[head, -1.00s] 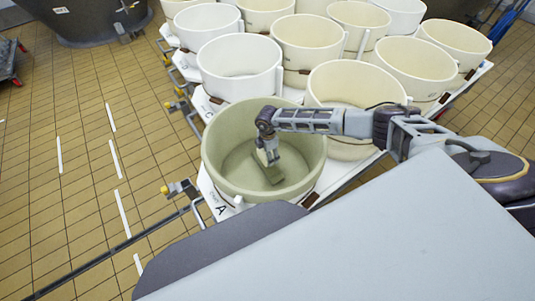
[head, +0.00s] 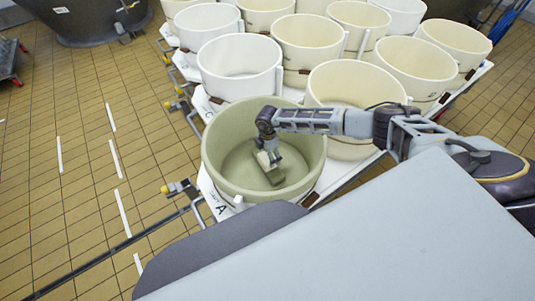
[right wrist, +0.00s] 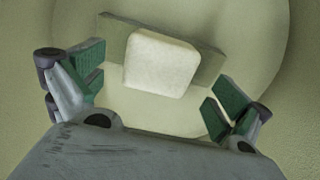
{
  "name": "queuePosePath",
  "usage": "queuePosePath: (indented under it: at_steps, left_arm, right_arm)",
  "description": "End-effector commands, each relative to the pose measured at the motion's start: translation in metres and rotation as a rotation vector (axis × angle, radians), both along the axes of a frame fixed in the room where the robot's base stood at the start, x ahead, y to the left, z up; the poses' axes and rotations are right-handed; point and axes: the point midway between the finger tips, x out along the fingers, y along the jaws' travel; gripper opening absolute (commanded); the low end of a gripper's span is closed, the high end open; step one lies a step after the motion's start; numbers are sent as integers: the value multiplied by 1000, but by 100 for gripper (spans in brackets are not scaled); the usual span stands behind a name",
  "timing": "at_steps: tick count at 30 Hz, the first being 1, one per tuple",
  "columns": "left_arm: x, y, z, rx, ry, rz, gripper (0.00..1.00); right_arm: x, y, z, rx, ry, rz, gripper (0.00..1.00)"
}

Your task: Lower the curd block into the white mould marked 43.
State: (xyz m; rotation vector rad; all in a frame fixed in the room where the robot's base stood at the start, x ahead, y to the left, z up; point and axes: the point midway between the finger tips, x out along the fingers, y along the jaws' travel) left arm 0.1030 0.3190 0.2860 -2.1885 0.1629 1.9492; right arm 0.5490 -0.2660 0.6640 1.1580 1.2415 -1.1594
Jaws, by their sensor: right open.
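The pale, rounded curd block (right wrist: 163,62) shows in the right wrist view, between the spread green-padded fingers of my right gripper (right wrist: 155,85). There is a gap on both sides of it, and a darker strip shows behind it. In the head view my right gripper (head: 268,160) is open and reaches down inside the round grey-green mould (head: 222,178) at the front left of the group. The block is hard to make out there. Whether it touches the mould floor I cannot tell. No number 43 is legible. My left gripper is not in view.
A cream mould (head: 345,82) and a white mould (head: 240,66) stand close behind, with several more in rows. A pale tray (head: 338,176) marked A at its corner carries them. Tiled floor (head: 80,190) lies clear at left.

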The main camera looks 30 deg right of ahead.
Motion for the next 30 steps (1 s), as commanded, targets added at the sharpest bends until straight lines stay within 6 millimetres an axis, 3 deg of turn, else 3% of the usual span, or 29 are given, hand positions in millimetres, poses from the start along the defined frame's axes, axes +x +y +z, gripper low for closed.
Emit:
queuePosePath:
  at_steps: [11, 30]
  left_arm:
    - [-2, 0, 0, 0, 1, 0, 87]
    - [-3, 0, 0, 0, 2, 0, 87]
  right_arm:
    - [1, 0, 18, 1, -2, 1, 100]
    - [1, 0, 106, 1, -3, 0, 100]
